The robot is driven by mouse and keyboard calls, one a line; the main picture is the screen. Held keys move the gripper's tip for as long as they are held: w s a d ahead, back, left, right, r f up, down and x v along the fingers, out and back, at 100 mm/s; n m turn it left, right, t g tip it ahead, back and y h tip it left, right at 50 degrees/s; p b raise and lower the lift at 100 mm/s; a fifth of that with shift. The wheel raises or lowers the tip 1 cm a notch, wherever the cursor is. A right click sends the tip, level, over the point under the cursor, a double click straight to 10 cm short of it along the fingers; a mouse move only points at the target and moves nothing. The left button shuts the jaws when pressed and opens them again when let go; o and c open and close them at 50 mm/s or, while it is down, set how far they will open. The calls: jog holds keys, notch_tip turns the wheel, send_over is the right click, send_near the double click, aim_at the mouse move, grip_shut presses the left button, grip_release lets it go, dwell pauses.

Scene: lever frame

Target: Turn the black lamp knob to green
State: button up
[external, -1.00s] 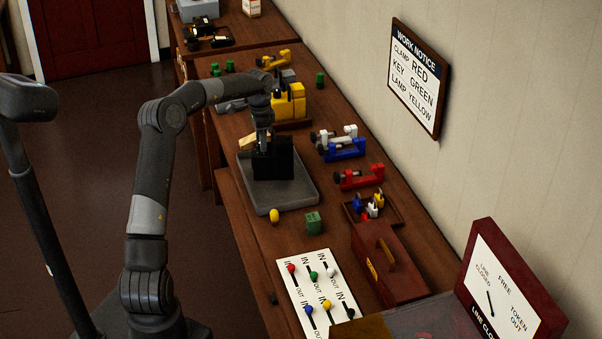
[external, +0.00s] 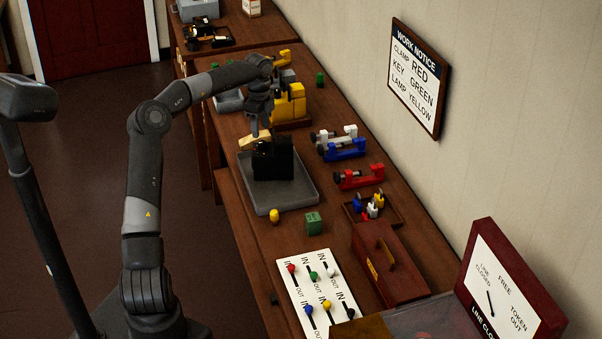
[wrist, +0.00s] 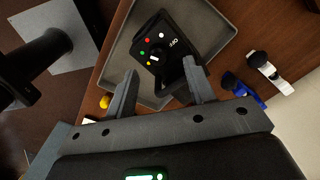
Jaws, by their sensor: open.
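The black lamp (external: 273,160) stands in a grey tray (external: 307,197) on the bench.
Clamps in white, blue (external: 342,150) and red (external: 360,177) lie right of the tray. A green block (external: 313,223), a lever board (external: 318,290) and a red-brown box (external: 390,265) are nearer. A wall notice (external: 417,78) reads clamp red, key green, lamp yellow.

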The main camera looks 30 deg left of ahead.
notch_tip(320, 180, up, 11)
jog(key=n+t+h, duration=0.2)
jog(key=t+h, duration=0.3)
send_over(263, 142)
jog(key=w+d, duration=0.2)
jog(key=w, duration=0.1)
notch_tip(263, 142, down, 7)
jog(key=shift+s+d+r+n+t+h, duration=0.15)
jog(key=shift+s+d+n+t+h, duration=0.2)
jog(key=shift+n+t, duration=0.35)
jog(key=s+a+r+n+t+y, duration=0.1)
jog(key=s+a+r+n+t, duration=0.1)
jog(key=s+n+t, duration=0.3)
jog(key=s+a+r+n+t+y, duration=0.2)
jog(key=s+r+n+t, duration=0.2)
jog(key=s+n+t, duration=0.2)
jog(key=shift+s+a+n, duration=0.3)
jog(key=shift+s+n, duration=0.3)
jog(key=shift+s, duration=0.4)
